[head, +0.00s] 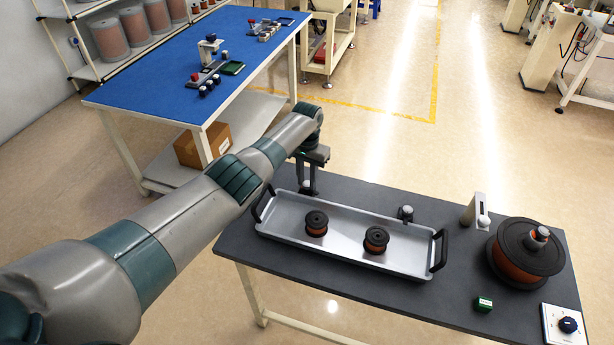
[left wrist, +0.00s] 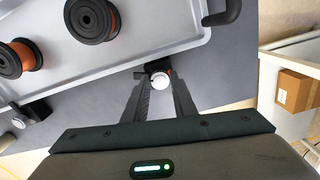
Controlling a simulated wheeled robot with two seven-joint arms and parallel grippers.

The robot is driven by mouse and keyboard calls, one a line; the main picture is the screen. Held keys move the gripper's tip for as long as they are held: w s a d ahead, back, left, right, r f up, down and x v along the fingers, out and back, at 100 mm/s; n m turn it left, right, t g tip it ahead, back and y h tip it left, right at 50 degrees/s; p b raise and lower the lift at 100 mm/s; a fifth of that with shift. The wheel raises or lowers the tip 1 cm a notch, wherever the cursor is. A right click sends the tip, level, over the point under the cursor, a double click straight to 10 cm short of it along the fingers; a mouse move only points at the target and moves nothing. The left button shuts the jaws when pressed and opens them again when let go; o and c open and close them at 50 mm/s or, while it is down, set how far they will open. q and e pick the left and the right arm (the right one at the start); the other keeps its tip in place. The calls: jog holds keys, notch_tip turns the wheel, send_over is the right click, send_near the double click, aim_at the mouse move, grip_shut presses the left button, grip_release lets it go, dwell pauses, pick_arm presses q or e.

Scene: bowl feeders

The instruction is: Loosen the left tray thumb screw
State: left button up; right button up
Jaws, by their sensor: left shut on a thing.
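The metal tray (head: 345,243) with black end handles sits on the dark table top and holds two black and orange spools (head: 316,223) (head: 376,239). My left gripper (head: 306,188) points down at the tray's far edge near its left end. In the left wrist view its fingers (left wrist: 160,88) are shut on the left thumb screw (left wrist: 158,80), which shows a pale round top between the fingertips. A second thumb screw (head: 405,214) stands at the tray's far edge further right and also shows in the left wrist view (left wrist: 18,121). My right gripper is not in view.
A large spool (head: 526,252) and a pale upright post (head: 474,211) stand at the table's right. A small green block (head: 483,304) and a dial box (head: 565,325) lie near the front right. A blue bench (head: 160,85) stands behind.

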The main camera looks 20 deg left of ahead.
aim_at(307, 184)
pick_arm(q)
jog(key=shift+r+n+p, duration=0.15)
jog(key=shift+n+p, duration=0.25)
jog(key=shift+n, duration=0.9)
jog(key=shift+w, duration=0.1)
jog(key=o, duration=1)
jog(key=shift+o, duration=0.2)
jog(key=shift+r, duration=0.8)
notch_tip(307, 184, up, 16)
jog(key=b, duration=0.2)
jog(key=shift+f+b, duration=0.15)
jog(key=shift+b, duration=0.2)
jog(key=shift+f, duration=0.1)
